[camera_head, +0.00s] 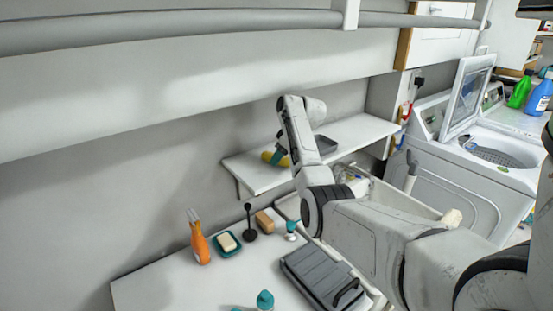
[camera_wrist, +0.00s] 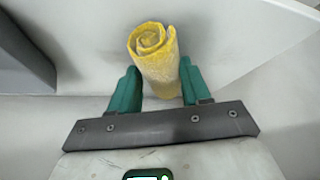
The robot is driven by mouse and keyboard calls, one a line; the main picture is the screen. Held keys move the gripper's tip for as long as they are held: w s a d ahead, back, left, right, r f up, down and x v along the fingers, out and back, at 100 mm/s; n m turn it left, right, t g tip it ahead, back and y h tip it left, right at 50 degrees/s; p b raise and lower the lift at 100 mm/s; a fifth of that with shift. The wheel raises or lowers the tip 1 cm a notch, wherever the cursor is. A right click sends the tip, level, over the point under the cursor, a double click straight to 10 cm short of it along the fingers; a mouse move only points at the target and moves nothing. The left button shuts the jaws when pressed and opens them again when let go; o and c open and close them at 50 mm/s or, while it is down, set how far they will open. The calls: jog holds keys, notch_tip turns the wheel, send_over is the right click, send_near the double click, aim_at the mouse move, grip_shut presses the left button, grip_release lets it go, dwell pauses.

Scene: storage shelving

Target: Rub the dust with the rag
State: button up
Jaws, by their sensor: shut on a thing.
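A rolled yellow rag (camera_wrist: 157,65) is held between the two green fingers of my gripper (camera_wrist: 158,88) in the wrist view. In the head view, the yellow rag (camera_head: 267,157) and the green fingers of my gripper (camera_head: 279,156) show at the white wall shelf (camera_head: 245,175), near its left part. My arm hides part of the gripper and of the shelf. I cannot tell whether the rag touches the shelf. I cannot make out any dust in either view.
A dark grey box (camera_head: 325,145) stands on the shelf, just right of my gripper. Below are an orange spray bottle (camera_head: 199,238), a soap dish (camera_head: 227,243), a brown block (camera_head: 264,222) and a grey case (camera_head: 318,275). A washing machine (camera_head: 470,160) with raised lid stands right.

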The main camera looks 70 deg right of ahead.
jog(key=shift+s+d+b, duration=0.4)
jog(key=shift+s+d, duration=0.1)
jog(key=shift+d, duration=0.25)
jog(key=shift+s+d+b, duration=0.4)
jog(key=shift+s+d, duration=0.05)
jog(key=shift+d, duration=0.3)
jog(key=shift+s+d+f+b, duration=0.1)
jog(key=shift+s+d+b, duration=0.35)
jog(key=shift+d+b, duration=0.3)
jog(key=shift+s+d+b, duration=0.45)
jog(key=shift+d+b, duration=0.25)
jog(key=shift+d, duration=0.05)
jog(key=shift+r+p, duration=2.3)
jog(key=shift+r, duration=0.9)
notch_tip(320, 180, up, 3)
jog(key=shift+r+p, duration=0.1)
jog(key=shift+p, duration=1.1)
